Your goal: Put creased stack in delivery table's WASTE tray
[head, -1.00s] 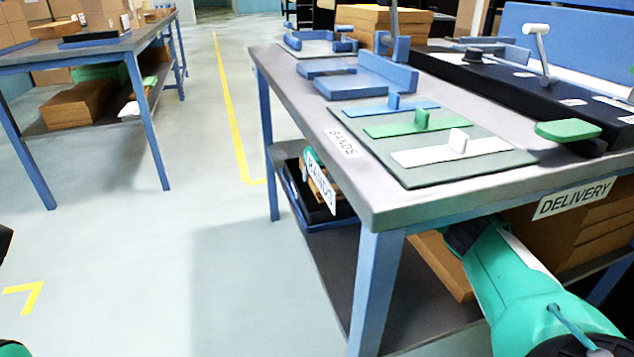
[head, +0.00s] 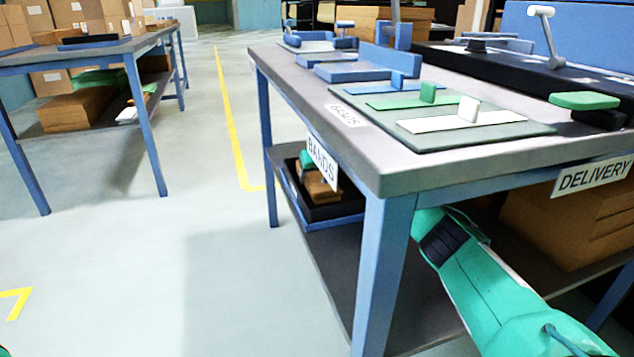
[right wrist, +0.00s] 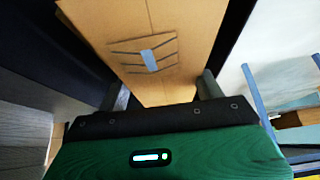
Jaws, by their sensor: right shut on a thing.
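In the right wrist view my right gripper (right wrist: 158,92) is shut on a flat brown cardboard piece marked with dark lines and a pale blue patch, which I take for the creased stack (right wrist: 165,28). In the head view the teal right forearm rises from the lower right to beside the delivery table's front leg; the gripper and the stack are hidden there. The delivery table (head: 400,178) has a grey top and a DELIVERY sign. I see no WASTE label; blue open trays (head: 350,72) stand on its top.
A grey-green board (head: 420,135) with blue, green and white handled plates lies on the tabletop. A black bin (head: 330,211) marked BANDS sits on the lower shelf, and cardboard (head: 570,222) is under the table at right. Open floor (head: 235,290) lies left, with another table (head: 90,55) beyond.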

